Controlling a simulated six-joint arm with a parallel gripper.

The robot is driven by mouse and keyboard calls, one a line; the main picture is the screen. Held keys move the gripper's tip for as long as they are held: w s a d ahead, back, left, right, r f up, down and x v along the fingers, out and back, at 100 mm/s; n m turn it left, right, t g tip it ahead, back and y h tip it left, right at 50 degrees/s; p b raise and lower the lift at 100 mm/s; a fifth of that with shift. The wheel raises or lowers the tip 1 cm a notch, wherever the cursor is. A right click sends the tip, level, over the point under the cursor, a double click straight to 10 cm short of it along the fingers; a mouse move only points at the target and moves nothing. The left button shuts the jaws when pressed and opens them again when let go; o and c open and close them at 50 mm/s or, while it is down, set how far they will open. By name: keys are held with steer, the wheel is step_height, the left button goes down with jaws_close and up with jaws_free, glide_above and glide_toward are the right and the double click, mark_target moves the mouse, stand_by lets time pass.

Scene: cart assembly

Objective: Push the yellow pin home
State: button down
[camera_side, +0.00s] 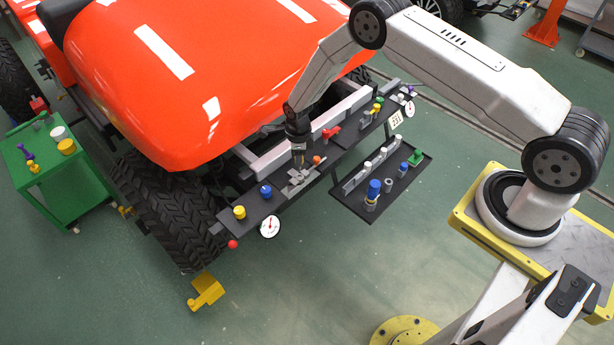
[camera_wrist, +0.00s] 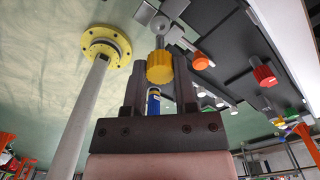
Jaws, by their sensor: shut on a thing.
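The yellow pin's ribbed head (camera_wrist: 159,68) sits between my fingertips in the wrist view. My gripper (camera_wrist: 158,80) is shut on it. A grey shaft and a grey block (camera_wrist: 160,25) show just beyond the yellow head; how deep the pin sits in the block cannot be told. In the side view my gripper (camera_side: 299,163) points down just above a grey bracket (camera_side: 296,181) on the dark front panel (camera_side: 262,207). The pin is too small or hidden to make out there.
On the panel, a yellow knob (camera_side: 239,212), a blue knob (camera_side: 266,191) and a red part (camera_side: 331,132) stand near the bracket. A dial (camera_side: 270,227) hangs at the front edge. A lower tray (camera_side: 389,205) holds a blue cylinder (camera_side: 373,189). The orange hood (camera_side: 190,80) rises behind.

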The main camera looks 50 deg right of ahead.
mark_target(299, 169)
steer(key=shift+f, duration=0.85)
steer(key=shift+f, duration=2.5)
stand_by(0.6)
steer(key=shift+c, duration=1.6)
jaws_free()
steer(key=shift+r, duration=0.1)
steer(key=shift+r, duration=3.8)
